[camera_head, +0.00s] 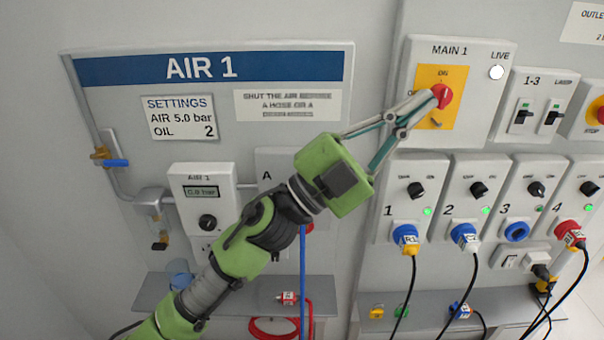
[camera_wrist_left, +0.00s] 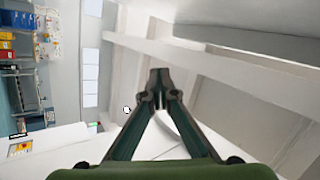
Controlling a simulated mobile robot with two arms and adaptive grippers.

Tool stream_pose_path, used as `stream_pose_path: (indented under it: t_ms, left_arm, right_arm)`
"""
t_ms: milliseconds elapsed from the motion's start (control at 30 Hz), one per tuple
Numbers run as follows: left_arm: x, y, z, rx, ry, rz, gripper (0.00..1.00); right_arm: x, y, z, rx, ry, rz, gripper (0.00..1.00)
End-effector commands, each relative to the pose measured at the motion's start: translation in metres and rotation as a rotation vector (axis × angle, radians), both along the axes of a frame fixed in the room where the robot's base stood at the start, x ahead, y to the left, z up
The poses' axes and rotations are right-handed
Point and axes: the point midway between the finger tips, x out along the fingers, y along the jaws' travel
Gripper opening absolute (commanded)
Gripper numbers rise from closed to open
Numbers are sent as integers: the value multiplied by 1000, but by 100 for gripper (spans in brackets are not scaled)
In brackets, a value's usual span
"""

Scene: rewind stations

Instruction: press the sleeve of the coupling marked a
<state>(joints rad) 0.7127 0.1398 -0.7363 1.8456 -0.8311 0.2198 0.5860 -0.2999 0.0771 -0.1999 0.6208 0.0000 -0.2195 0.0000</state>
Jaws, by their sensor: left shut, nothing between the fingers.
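The panel marked A (camera_head: 275,163) is on the wall under the AIR 1 sign. My left arm covers most of it, and its coupling and sleeve are hidden. A small bit of red (camera_head: 309,228) and a blue hose (camera_head: 302,265) show below the arm there. My left gripper (camera_head: 433,97) is shut and empty, up and right of panel A. Its fingertips overlap the red MAIN 1 switch knob (camera_head: 443,95); I cannot tell whether they touch. In the left wrist view the closed fingertips (camera_wrist_left: 160,82) hold nothing. My right gripper is not in view.
The AIR 1 regulator box (camera_head: 201,184), reading 0.0 bar, is left of panel A. A shelf (camera_head: 165,300) below carries a red hose fitting (camera_head: 287,298). Numbered socket panels with plugs and hanging cables, such as the blue plug (camera_head: 405,234), line the right side.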

Motion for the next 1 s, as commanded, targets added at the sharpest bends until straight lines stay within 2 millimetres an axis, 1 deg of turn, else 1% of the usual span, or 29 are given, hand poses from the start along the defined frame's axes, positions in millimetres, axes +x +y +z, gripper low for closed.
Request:
stream_pose_path:
  t_ms: [33,67,100,167,200,267,300,367,433,500,567,600,667,700,733,767,800,900,1000]
  left_arm:
    - [-18,-21,4,76,-93,-64,0]
    - [-29,-32,2,125,-143,-102,0]
    - [-42,-45,-2,193,-205,-151,0]
    - [-59,-62,-13,304,-292,-220,0]
    - [-68,-71,-23,385,-346,-262,0]
    - [-77,-81,-42,515,-419,-319,0]
    - [-81,-85,-55,607,-463,-352,0]
    - [-81,-85,-77,752,-519,-392,0]
    - [-74,-79,-102,931,-569,-426,0]
    - [-61,-66,-123,1120,-603,-443,0]
    - [-45,-48,-137,1288,-617,-442,0]
    - [-32,-33,-144,1402,-616,-435,0]
    - [-12,-7,-149,1568,-603,-412,0]
    - [1,11,-149,1675,-585,-389,0]
    - [10,25,-148,1751,-569,-369,0]
    - [19,39,-145,1822,-549,-347,0]
    - [30,58,-140,1910,-521,-317,0]
    - [49,99,-124,2087,-442,-241,0]
    - [59,127,-108,2199,-376,-179,0]
  right_arm:
    - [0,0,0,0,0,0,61]
    - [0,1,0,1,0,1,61]
    - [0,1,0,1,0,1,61]
    - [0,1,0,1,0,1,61]
    - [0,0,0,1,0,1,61]
    - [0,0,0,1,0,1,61]
    - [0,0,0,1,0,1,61]
    - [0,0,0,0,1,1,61]
    - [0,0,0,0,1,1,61]
    - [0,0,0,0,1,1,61]
    - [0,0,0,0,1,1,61]
    - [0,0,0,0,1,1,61]
    - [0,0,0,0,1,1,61]
    - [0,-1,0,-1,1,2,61]
    - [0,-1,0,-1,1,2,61]
    - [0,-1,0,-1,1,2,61]
    - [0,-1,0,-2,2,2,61]
    - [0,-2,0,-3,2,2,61]
    - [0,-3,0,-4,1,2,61]
